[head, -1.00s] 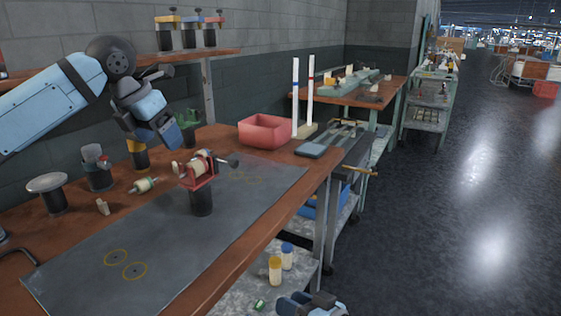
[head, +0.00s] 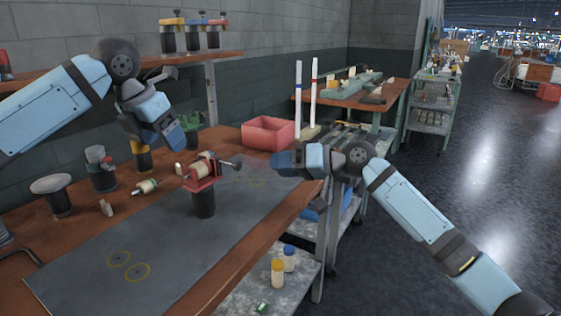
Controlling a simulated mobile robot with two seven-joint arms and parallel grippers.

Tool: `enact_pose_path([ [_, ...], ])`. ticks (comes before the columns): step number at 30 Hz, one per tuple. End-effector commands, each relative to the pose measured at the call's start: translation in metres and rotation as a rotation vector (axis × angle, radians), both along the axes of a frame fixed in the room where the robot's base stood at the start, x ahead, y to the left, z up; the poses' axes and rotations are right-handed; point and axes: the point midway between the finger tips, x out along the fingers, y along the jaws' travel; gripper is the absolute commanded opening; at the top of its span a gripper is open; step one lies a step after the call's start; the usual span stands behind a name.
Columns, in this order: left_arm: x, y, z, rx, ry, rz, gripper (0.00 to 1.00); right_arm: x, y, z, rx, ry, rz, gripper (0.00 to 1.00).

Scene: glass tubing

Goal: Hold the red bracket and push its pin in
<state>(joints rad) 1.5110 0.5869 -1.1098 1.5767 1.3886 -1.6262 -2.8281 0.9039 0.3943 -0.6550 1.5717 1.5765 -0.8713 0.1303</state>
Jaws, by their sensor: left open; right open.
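A red bracket (head: 201,184) stands on a black post on the grey mat, with a cream roll held in its frame. A dark rod with a round knob (head: 231,164) sticks out of its right side; it looks like the pin, with a length of rod outside the frame. My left gripper (head: 176,142) is open and empty, above and behind the bracket to the left, not touching it. My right gripper (head: 284,161) is open and empty, to the right of the knob with a gap between them. Its fingers point left toward the knob.
A red bin (head: 268,133) and two white upright rods (head: 298,90) stand behind my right gripper. A cream roll (head: 144,187), a grey round-topped stand (head: 52,186) and a clamp stand (head: 102,172) are left of the bracket. The mat's front (head: 100,285) is mostly clear.

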Motion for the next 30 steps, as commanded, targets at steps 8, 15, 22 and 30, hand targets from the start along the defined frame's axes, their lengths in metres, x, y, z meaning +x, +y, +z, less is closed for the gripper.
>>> enact_pose_path([
  [8,0.007,-0.005,-0.023,0.000,0.004,-0.001,0.81,0.002,-0.001,0.006,0.001,0.003,0.007,0.43],
  [15,0.022,-0.015,-0.066,0.000,0.003,0.001,0.81,0.002,-0.001,0.006,0.002,0.003,0.006,0.43],
  [22,0.035,-0.025,-0.104,0.001,0.003,0.001,0.81,0.002,-0.001,0.006,0.001,0.003,0.005,0.43],
  [30,0.042,-0.030,-0.126,0.000,0.000,0.001,0.81,0.002,-0.001,0.006,0.001,0.003,0.005,0.43],
])
